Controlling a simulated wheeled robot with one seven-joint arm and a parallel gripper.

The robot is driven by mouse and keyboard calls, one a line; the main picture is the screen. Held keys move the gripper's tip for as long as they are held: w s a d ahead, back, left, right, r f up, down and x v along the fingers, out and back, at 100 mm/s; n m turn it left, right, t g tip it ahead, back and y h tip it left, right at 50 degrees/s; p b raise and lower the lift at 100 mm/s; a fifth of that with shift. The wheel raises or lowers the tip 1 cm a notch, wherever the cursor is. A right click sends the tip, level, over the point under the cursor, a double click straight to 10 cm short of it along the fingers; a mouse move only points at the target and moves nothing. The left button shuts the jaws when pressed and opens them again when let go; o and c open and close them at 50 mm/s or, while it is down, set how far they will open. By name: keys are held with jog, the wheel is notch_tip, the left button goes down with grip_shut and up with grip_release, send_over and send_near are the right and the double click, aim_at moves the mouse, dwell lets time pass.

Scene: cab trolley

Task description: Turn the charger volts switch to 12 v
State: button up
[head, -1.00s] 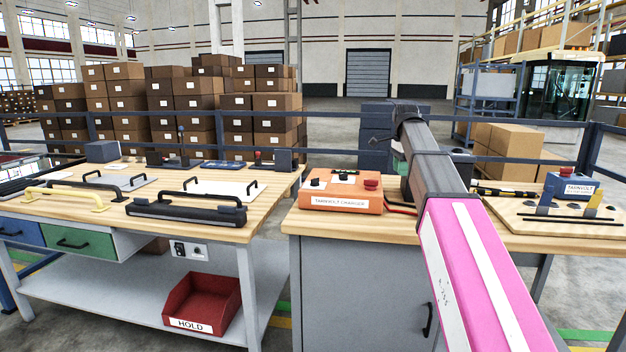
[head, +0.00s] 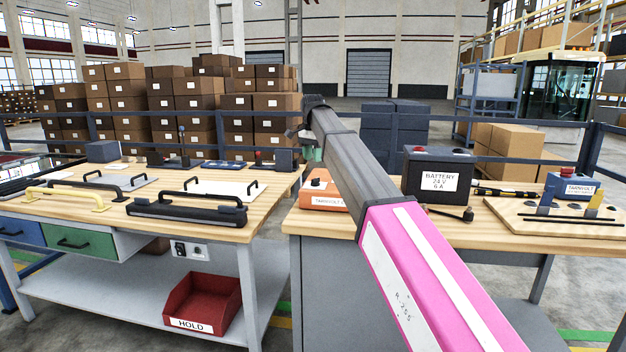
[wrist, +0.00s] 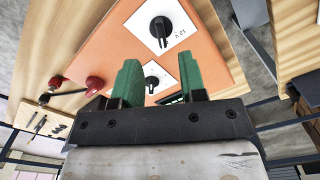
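The orange charger (head: 322,197) stands at the left end of the right bench, partly hidden by my arm. A black knob (head: 317,182) shows on its top. In the wrist view the charger (wrist: 110,45) fills the upper middle. One black knob (wrist: 160,30) sits on a white plate with small inverted print that seems to read 12 V. A second knob (wrist: 152,82) on another white plate shows between my fingers. I cannot tell where either pointer is set. My gripper (wrist: 160,82) is open, its two green fingers apart and empty, above the charger.
A black battery (head: 432,180) labelled 24 V 6 A stands right of the charger. A board with a blue Tarnvolt box (head: 572,187) is further right. A gap separates the left bench (head: 235,232).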

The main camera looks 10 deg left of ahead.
aim_at(316, 181)
notch_tip(316, 181, down, 9)
jog(key=shift+r, duration=0.1)
dwell(0.3)
grip_shut()
